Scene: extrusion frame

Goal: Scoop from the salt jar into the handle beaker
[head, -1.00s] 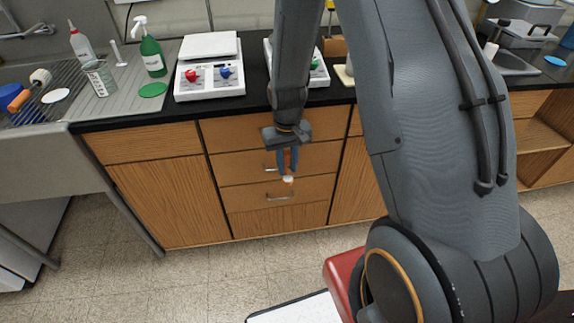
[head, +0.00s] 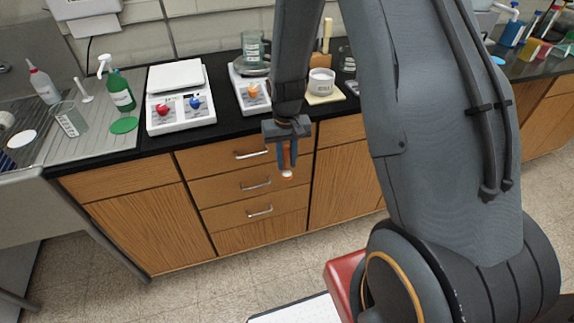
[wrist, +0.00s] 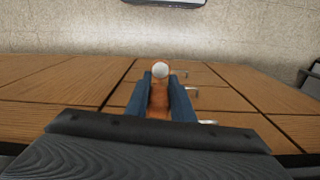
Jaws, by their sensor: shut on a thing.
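My gripper (head: 287,158) points down in front of the drawers and is shut on an orange-brown handled tool with a pale round end (head: 287,174). In the wrist view the tool (wrist: 159,95) sits between the two blue fingers; its scoop shape cannot be made out. A small jar with whitish contents (head: 321,82), likely the salt jar, stands on a pale yellow pad on the counter, right of my arm. I cannot tell which has the handle.
A white scale (head: 180,98) with red and blue knobs stands on the black counter; a second scale (head: 240,98) is partly behind my arm. A green bottle (head: 120,92) and a white bottle (head: 45,88) stand left. Drawers (head: 240,185) face me.

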